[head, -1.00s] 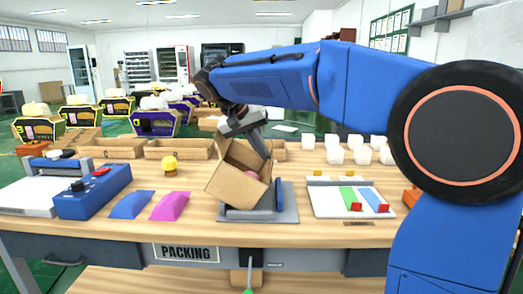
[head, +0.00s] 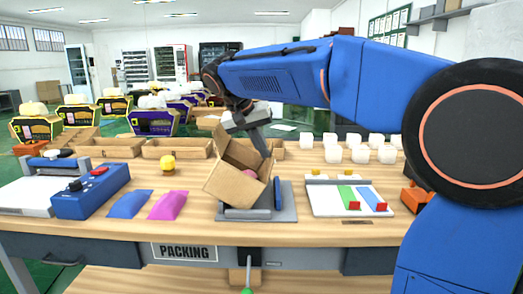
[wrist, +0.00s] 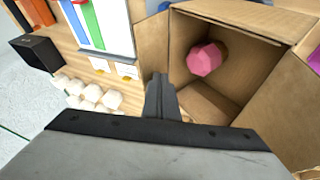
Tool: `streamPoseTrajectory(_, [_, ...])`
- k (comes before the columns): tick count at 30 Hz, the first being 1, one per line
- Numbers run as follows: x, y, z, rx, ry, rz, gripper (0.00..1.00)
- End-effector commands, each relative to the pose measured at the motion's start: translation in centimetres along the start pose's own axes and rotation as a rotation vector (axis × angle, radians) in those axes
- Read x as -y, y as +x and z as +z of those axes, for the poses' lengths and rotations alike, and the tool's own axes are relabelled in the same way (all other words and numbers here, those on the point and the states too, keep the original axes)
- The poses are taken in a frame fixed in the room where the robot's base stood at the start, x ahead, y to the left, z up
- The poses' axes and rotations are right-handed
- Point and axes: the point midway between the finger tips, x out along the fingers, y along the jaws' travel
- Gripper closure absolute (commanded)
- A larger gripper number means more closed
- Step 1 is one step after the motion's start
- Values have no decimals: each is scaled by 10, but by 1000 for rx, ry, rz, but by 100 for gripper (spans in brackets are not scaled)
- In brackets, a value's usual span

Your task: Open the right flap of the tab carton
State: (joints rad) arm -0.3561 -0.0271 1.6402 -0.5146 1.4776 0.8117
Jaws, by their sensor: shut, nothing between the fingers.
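The open brown tab carton (head: 233,186) sits tilted on a grey stand (head: 292,214) on the bench. In the wrist view, its opening faces me, and a pink faceted object (wrist: 204,60) lies inside. One flap (wrist: 152,48) stands along the opening's left side there, which is the right side in the head view. Another flap (wrist: 283,105) spreads out on the wrist view's right. My gripper (head: 265,154) is shut and empty at the carton's right side. Its fingers (wrist: 160,97) reach the near end of the right flap; contact is unclear.
A white board with green and blue strips (head: 318,204) lies right of the stand. White cubes (head: 333,153) stand behind it. Blue and pink pouches (head: 167,205) and a yellow object (head: 168,164) lie left. Open wooden trays (head: 178,149) line the back.

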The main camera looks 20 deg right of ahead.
Motion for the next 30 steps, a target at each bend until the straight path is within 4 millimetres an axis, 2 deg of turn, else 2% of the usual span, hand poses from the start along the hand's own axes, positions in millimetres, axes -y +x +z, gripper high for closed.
streamPoseTrajectory(18, [-30, 13, -1, 64, 142, -360, 100])
streamPoseTrajectory(30, [-35, 18, 0, 64, 138, -364, 100])
